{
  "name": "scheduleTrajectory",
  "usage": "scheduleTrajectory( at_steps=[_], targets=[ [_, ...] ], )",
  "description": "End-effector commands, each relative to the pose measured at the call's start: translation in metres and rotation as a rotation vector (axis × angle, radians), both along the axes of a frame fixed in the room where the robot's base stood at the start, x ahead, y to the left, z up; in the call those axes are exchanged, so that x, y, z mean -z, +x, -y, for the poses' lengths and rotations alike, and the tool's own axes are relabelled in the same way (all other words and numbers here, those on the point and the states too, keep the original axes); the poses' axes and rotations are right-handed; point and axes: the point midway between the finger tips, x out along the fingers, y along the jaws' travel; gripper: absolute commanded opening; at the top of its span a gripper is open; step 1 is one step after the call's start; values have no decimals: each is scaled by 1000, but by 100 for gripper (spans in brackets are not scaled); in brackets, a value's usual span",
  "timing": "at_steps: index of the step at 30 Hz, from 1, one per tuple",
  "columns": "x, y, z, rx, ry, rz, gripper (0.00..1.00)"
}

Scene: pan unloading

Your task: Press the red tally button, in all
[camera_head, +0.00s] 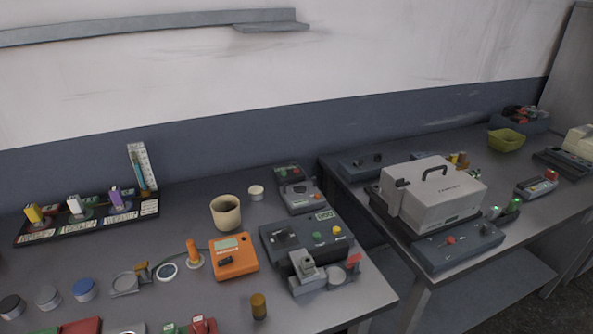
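I cannot tell for sure which red part is the tally button. A red piece (353,261) sits at the right side of a small grey device (306,274) near the front right of the left table. A small red knob or button (450,240) is on the dark grey console (458,247) at the front of the right table. Red objects (203,325) also show at the bottom edge, partly cut off. My gripper is not in view.
An orange meter (234,256), a beige cup (226,212) and a grey box with coloured buttons (298,236) crowd the left table (190,215). A large white case (432,195) stands on the right table. A narrow gap separates the tables.

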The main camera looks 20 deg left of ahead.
Motion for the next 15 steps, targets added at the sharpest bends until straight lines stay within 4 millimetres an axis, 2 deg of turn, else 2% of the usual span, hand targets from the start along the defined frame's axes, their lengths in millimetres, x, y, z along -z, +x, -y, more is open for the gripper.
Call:
scheduleTrajectory(
  at_steps=[1,7,15],
  targets=[
    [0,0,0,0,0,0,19],
    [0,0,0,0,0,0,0],
    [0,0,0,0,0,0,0]
  ],
)
